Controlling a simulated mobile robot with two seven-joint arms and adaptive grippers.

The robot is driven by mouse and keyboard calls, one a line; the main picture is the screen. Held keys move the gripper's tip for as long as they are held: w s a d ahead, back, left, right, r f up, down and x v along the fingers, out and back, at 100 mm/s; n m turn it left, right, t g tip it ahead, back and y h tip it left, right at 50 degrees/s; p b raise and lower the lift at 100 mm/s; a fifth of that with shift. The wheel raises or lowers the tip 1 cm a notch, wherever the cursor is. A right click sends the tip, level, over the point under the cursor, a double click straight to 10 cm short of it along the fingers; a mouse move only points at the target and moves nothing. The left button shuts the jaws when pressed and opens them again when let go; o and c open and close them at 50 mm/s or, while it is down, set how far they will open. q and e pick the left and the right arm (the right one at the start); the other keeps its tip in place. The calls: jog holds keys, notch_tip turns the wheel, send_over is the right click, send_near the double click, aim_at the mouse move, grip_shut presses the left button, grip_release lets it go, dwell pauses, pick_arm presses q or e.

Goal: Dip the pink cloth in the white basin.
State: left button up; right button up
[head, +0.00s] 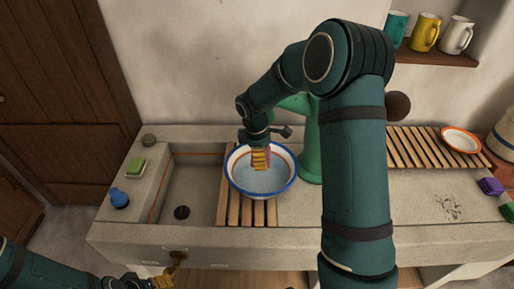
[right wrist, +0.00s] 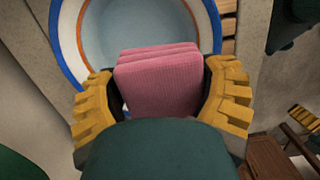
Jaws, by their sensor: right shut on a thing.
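The white basin (head: 240,184) has a blue rim and an orange line inside and stands on a wooden slat rack over the sink. It looks to hold pale water. My right gripper (head: 260,159) is over the basin, pointing down. In the right wrist view the gripper (right wrist: 162,95) is shut on the folded pink cloth (right wrist: 158,80), with the basin (right wrist: 70,40) behind it. I cannot tell whether the cloth touches the water. My left gripper (head: 155,280) is low at the counter's front edge; its fingers are too small and cut off to judge.
A green pump or post (head: 310,150) stands close right of the basin. A red-rimmed plate (head: 461,140) rests on the right rack. Cups (head: 425,32) stand on a shelf.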

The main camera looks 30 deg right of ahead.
jog(key=shift+s+f+b, duration=0.25)
jog(key=shift+f+b, duration=0.15)
jog(key=shift+f, duration=0.1)
jog(key=b, duration=0.4)
send_over(263, 189)
notch_tip(263, 189, down, 5)
jog(key=shift+w+a+f+b, duration=0.1)
jog(key=shift+f+b, duration=0.65)
jog(key=shift+f, duration=0.5)
jog(key=shift+w+a+f+b, duration=0.1)
jog(key=shift+f+b, duration=0.6)
jog(key=shift+f, duration=0.55)
jog(key=shift+s+f+b, duration=0.1)
jog(key=shift+f+b, duration=0.4)
jog(key=shift+f, duration=0.4)
pick_arm(q)
notch_tip(263, 189, down, 9)
jog(key=s, duration=0.2)
jog(key=shift+d+g, duration=0.15)
jog(key=shift+g, duration=0.15)
pick_arm(e)
jog(key=shift+s+f, duration=0.15)
jog(key=shift+f, duration=0.15)
pick_arm(q)
jog(key=shift+s+r, duration=0.1)
pick_arm(e)
jog(key=shift+c, duration=0.2)
